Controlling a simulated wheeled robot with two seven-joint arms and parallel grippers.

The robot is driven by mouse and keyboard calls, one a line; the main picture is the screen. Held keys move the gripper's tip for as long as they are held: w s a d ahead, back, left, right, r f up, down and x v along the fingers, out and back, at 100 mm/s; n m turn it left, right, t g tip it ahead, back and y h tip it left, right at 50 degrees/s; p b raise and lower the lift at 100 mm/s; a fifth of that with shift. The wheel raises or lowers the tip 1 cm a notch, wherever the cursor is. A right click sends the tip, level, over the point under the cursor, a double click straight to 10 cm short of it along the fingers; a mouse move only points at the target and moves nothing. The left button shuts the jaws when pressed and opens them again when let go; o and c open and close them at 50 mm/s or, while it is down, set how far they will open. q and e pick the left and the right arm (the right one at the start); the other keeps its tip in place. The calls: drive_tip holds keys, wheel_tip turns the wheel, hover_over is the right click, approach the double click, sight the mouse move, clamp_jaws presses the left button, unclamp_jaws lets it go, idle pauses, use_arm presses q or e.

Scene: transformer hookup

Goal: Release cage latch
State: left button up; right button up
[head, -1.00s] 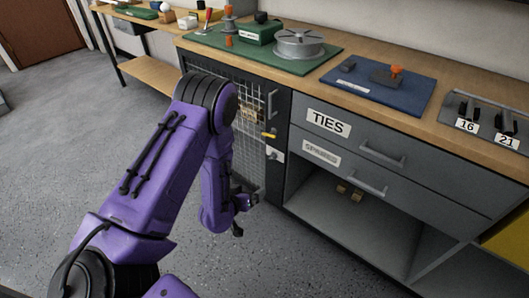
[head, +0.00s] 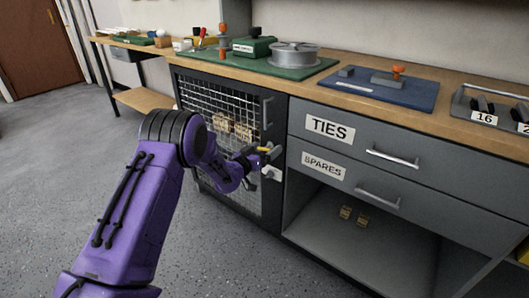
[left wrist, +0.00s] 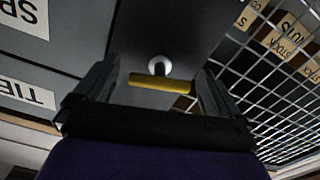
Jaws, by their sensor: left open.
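The cage (head: 214,104) is a dark-framed wire-mesh door at the left of the bench front. Its latch (head: 264,149) is a yellow bar on the right frame of the door, partly hidden by my left gripper (head: 268,156). In the left wrist view the yellow latch (left wrist: 160,83) lies crosswise on a round pale boss, between the two dark fingers of my left gripper (left wrist: 155,92). The fingers are open, one on each side of the bar. I cannot tell whether either finger touches it. My right gripper is not in view.
A dark vertical handle (head: 267,112) is above the latch, and a white plate (head: 271,173) is just below. The TIES drawer (head: 350,135) and SPARES drawer (head: 345,172) are to the right. Tan boxes (head: 232,126) sit behind the mesh. The floor (head: 60,190) at left is clear.

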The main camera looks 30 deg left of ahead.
use_arm(q)
drive_tip(key=c, duration=0.9)
drive_tip(key=m, duration=0.3)
drive_tip(key=shift+c, duration=0.2)
drive_tip(key=o, duration=0.9)
drive_tip(key=shift+o, duration=0.2)
drive_tip(key=s+p, duration=0.1)
drive_tip(key=s, duration=0.9)
drive_tip(key=shift+s+a+p, duration=0.2)
drive_tip(key=shift+a+p, duration=0.2)
